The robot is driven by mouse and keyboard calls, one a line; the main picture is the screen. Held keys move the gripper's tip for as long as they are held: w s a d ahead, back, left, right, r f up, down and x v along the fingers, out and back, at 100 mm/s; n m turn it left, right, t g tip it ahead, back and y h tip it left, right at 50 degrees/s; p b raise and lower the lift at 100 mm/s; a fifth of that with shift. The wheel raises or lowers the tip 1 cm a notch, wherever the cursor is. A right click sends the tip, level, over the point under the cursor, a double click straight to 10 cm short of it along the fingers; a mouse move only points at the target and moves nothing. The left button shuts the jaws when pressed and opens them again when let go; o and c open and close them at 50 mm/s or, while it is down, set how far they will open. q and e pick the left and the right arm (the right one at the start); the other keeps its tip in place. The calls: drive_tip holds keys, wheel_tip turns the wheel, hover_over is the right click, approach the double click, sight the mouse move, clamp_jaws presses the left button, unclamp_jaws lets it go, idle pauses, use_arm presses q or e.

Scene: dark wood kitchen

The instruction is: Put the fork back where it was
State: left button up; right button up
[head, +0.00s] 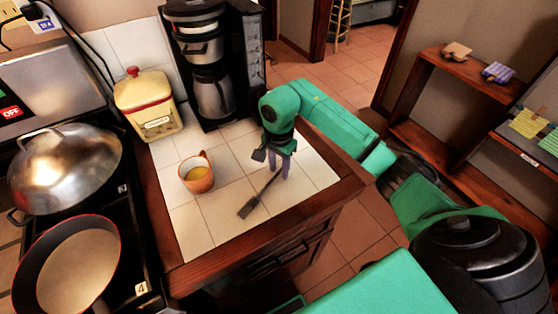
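A dark, long-handled utensil with a broad flat end (249,208), which I take to be the fork, shows on or just above the white tiled counter (208,226). Its tines cannot be made out. Its handle runs up and right to the fingertips of my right gripper (279,171). That gripper points down over the right part of the counter, its two greyish fingers close together at the handle's end. I cannot tell whether they are closed on it. My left gripper is not in view.
An orange mug (198,179) with yellowish contents stands left of the utensil. A cream-and-red canister (148,108) and a black coffee maker (209,65) stand behind. A stove with a lidded pan (66,172) and a red-rimmed pan (72,272) is at left. The front tiles are clear.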

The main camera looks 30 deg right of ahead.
drive_tip(key=shift+w+r+b, duration=0.1)
drive_tip(key=shift+r+b, duration=0.2)
drive_tip(key=shift+r, duration=0.15)
wheel_tip(320, 180, up, 6)
drive_tip(key=shift+r+b, duration=0.1)
drive_tip(key=shift+b, duration=0.85)
wheel_tip(320, 180, up, 5)
drive_tip(key=shift+r+p, duration=0.1)
drive_tip(key=shift+p, duration=0.5)
